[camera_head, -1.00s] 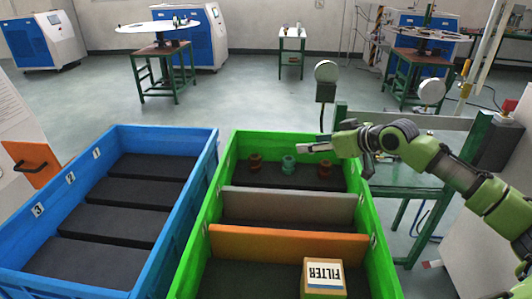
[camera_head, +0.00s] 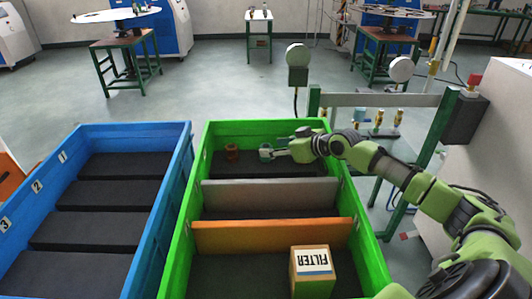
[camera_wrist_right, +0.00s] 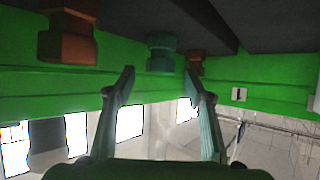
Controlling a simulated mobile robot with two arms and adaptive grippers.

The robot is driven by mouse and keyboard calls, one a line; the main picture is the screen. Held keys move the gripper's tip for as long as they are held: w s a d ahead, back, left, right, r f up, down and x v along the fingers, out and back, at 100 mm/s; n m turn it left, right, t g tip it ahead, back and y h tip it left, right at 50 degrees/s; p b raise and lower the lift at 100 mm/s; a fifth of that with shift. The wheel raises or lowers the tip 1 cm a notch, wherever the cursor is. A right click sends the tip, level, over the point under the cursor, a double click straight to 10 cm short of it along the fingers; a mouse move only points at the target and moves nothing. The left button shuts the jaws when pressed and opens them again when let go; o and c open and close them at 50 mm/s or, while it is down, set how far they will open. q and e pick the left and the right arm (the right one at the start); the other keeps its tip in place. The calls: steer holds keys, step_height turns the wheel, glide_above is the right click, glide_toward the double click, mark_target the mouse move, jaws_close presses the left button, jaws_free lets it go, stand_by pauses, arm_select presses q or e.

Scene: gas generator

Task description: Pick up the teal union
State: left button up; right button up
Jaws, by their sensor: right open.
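The teal union (camera_head: 265,151) stands in the rear compartment of the green crate (camera_head: 163,262). In the right wrist view the teal union (camera_wrist_right: 161,53) shows beyond and between my two fingertips. My right gripper (camera_head: 277,153) is at the teal union in the head view, coming from the right. In the right wrist view the right gripper (camera_wrist_right: 158,82) is open, with nothing visible gripped between its fingers. Whether the fingers touch the union I cannot tell. My left gripper is in neither view.
A brown-red union (camera_head: 232,152) stands left of the teal one, and another reddish union (camera_wrist_right: 195,64) shows close beside it in the wrist view. Grey (camera_head: 270,194) and orange (camera_head: 272,235) dividers and a FILTER box (camera_head: 312,272) are nearer. A blue crate (camera_head: 150,240) stands left.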

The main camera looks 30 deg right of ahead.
mark_target(266, 146)
steer(key=x, duration=0.4)
steer(key=shift+w, duration=0.1)
steer(key=shift+w+f, duration=0.2)
steer(key=shift+w, duration=0.15)
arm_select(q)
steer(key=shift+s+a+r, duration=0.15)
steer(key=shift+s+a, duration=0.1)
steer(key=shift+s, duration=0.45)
arm_select(e)
steer(key=shift+s, duration=0.1)
steer(key=c, duration=1.3)
